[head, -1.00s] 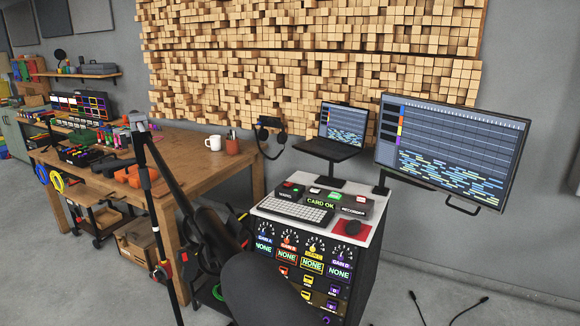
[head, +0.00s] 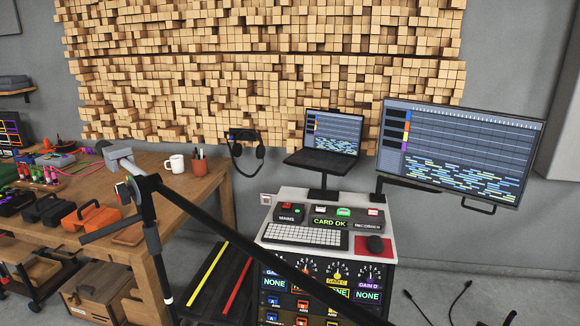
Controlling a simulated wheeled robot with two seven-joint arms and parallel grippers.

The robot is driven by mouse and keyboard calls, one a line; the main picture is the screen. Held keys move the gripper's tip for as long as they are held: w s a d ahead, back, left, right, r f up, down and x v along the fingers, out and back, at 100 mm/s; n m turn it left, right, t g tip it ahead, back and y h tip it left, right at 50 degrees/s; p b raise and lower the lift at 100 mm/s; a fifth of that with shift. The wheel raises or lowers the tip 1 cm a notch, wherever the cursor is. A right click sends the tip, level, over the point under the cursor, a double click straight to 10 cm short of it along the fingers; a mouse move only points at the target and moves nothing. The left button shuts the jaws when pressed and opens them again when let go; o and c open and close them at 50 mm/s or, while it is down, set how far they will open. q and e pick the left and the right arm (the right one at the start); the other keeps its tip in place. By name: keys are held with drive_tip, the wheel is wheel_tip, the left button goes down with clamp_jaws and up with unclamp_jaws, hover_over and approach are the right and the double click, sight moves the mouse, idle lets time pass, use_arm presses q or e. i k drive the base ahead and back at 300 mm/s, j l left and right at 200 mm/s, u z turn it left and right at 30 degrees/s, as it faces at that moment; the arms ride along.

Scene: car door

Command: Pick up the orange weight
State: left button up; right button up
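An orange block-like thing with a handle on top (head: 92,220) rests on the wooden workbench (head: 182,200) near its front edge, at the left of the head view. It looks like the orange weight. Similar black pieces (head: 46,208) sit to its left. Part of the orange thing's right side is close behind the stand's short arm in the picture. Neither of my grippers shows in the head view.
A microphone stand (head: 148,225) rises in front of the bench, its long boom slanting right across the console (head: 290,228). A white mug (head: 175,164) and pen cup (head: 199,166) stand farther back. Grey floor shows at lower right.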

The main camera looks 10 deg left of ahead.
sight(95, 218)
drive_tip(key=j+z, duration=0.15)
drive_tip(key=j, duration=0.35)
drive_tip(key=j+z, duration=0.1)
drive_tip(key=j, duration=0.45)
drive_tip(key=j+z, duration=0.15)
drive_tip(key=j, duration=0.35)
drive_tip(key=j+z, duration=0.1)
drive_tip(key=j, duration=0.45)
drive_tip(key=j+z, duration=0.15)
drive_tip(key=j, duration=0.35)
drive_tip(key=k+j+z, duration=0.1)
drive_tip(key=j, duration=0.4)
drive_tip(key=j+z, duration=0.15)
drive_tip(key=j, duration=0.35)
drive_tip(key=k+j+z, duration=0.1)
drive_tip(key=j, duration=0.4)
drive_tip(key=k+j, duration=0.1)
drive_tip(key=j, duration=1.3)
drive_tip(key=k+z, duration=0.05)
